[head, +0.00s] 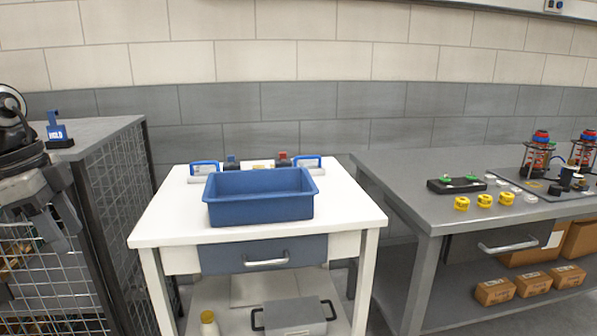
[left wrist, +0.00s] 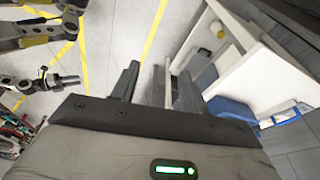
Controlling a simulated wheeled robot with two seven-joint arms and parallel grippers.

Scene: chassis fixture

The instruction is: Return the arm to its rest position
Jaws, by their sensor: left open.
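My left gripper (head: 58,232) is at the left edge of the head view, in front of the wire-mesh cage. Its fingers point down and stand apart with nothing between them. In the left wrist view, the two dark fingers (left wrist: 156,88) are spread, with a gap that shows floor and part of the white table. My left arm is cut off by the left edge of the head view.
A white table (head: 160,215) with a blue bin (head: 260,208) stands in the middle. The mesh cage (head: 115,200) is close beside my left gripper. A grey bench (head: 400,185) with yellow rings (head: 484,200) stands at the right. Yellow floor lines (left wrist: 155,30) show in the wrist view.

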